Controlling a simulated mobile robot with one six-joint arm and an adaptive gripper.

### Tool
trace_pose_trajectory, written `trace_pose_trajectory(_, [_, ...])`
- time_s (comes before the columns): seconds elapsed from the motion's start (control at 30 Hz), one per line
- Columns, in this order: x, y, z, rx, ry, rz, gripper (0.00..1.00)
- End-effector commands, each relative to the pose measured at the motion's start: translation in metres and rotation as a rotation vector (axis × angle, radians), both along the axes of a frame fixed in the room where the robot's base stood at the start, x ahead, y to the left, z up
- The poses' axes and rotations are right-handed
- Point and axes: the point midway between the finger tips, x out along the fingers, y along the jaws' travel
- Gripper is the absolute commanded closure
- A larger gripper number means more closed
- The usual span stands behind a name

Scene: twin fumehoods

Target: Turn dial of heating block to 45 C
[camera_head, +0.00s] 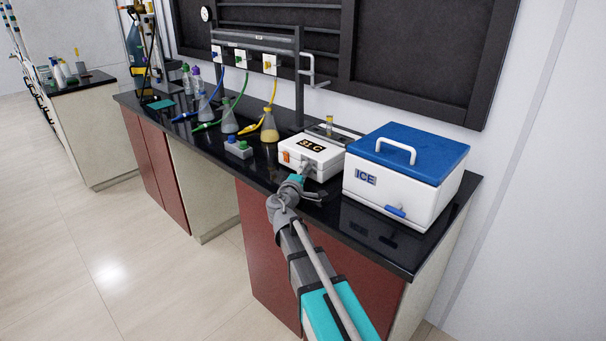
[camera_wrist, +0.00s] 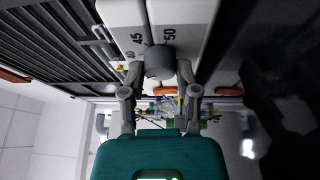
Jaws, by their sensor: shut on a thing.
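The heating block (camera_head: 325,153) is a white box on the black bench, with an orange switch (camera_head: 286,157) and a dark display that seems to read "51 C". Its round grey dial (camera_wrist: 159,62) shows in the wrist view, with the marks 45 and 50 printed on the white face around it. The dial's pointer is too dark to make out. My gripper (camera_head: 303,175) is at the front of the block. In the wrist view my gripper (camera_wrist: 160,70) has one finger on each side of the dial, shut on it. In the head view the fingers hide most of the dial.
A white ice box (camera_head: 390,190) with a blue lid stands close to the right of the block. Flasks, among them one with yellow liquid (camera_head: 270,130), and a small button box (camera_head: 238,148) stand to the left. A wall with gas taps is behind.

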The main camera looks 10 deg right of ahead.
Motion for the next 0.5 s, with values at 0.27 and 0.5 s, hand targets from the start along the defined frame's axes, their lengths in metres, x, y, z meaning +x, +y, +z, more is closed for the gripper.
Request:
trace_pose_trajectory(0.27, [-0.0031,-0.0023,-0.0012,0.008,-0.002,-0.008,1.0])
trace_pose_trajectory(0.5, [-0.0025,-0.0019,-0.001,0.006,-0.001,-0.006,0.31])
